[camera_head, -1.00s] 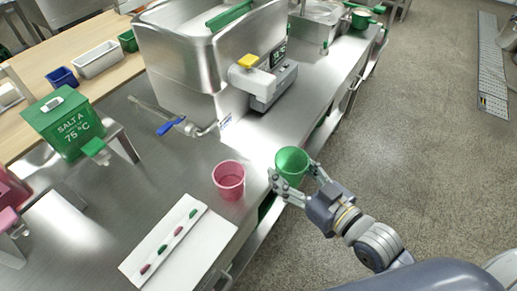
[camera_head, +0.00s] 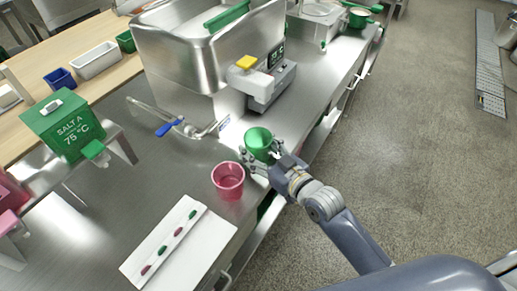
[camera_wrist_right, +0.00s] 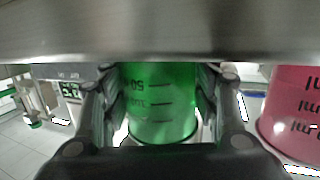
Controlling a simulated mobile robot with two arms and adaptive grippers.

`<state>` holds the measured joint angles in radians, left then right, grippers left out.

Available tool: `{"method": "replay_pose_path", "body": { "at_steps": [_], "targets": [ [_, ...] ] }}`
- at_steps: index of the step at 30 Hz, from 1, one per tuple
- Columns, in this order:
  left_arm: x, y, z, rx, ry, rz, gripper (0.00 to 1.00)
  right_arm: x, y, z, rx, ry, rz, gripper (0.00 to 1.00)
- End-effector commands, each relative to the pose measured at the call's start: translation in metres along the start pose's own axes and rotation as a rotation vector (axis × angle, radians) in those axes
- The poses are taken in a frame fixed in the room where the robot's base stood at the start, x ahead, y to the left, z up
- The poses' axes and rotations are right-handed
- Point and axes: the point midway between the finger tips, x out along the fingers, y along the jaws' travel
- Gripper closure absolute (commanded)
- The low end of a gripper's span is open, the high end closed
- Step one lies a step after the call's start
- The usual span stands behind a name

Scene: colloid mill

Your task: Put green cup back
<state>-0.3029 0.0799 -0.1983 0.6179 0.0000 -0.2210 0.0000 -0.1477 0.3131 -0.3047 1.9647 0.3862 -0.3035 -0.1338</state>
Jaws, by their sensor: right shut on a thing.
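The green cup (camera_head: 258,143) is upright in my right gripper (camera_head: 262,160), above or on the steel table behind the pink cup; I cannot tell whether its base touches. In the right wrist view the green cup (camera_wrist_right: 160,105) with its measuring marks is between the two fingers of my right gripper (camera_wrist_right: 160,110), which are closed on its sides. The pink cup (camera_head: 228,180) stands on the table just left of and nearer than the green cup. It also shows at the right of the wrist view (camera_wrist_right: 292,115). My left gripper is out of view.
A scale with a yellow top (camera_head: 262,80) stands behind the green cup. A steel tank (camera_head: 190,60) with a blue-handled valve (camera_head: 170,127) is at the back left. A white tray with small coloured pieces (camera_head: 205,240) lies in front. A green box (camera_head: 65,125) is at left.

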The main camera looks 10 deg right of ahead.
Motion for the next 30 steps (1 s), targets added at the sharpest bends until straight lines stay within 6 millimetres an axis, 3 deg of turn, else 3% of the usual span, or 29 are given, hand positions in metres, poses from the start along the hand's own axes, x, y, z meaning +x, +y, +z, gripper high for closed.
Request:
{"method": "replay_pose_path", "body": {
  "at_steps": [12,13,15,30],
  "targets": [
    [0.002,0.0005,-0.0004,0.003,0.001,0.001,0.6,0.0008,0.0003,0.0073,0.0,0.001,0.001,0.7],
    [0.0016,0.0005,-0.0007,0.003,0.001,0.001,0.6,0.0007,0.0003,0.0067,0.0,0.001,0.001,0.4],
    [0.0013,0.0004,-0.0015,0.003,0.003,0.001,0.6,0.0006,0.0003,0.0063,0.0,0.001,0.001,0.24],
    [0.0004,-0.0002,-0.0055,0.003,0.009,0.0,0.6,-0.0069,0.0002,0.0043,0.0,0.0,0.001,0.24]
  ]
}}
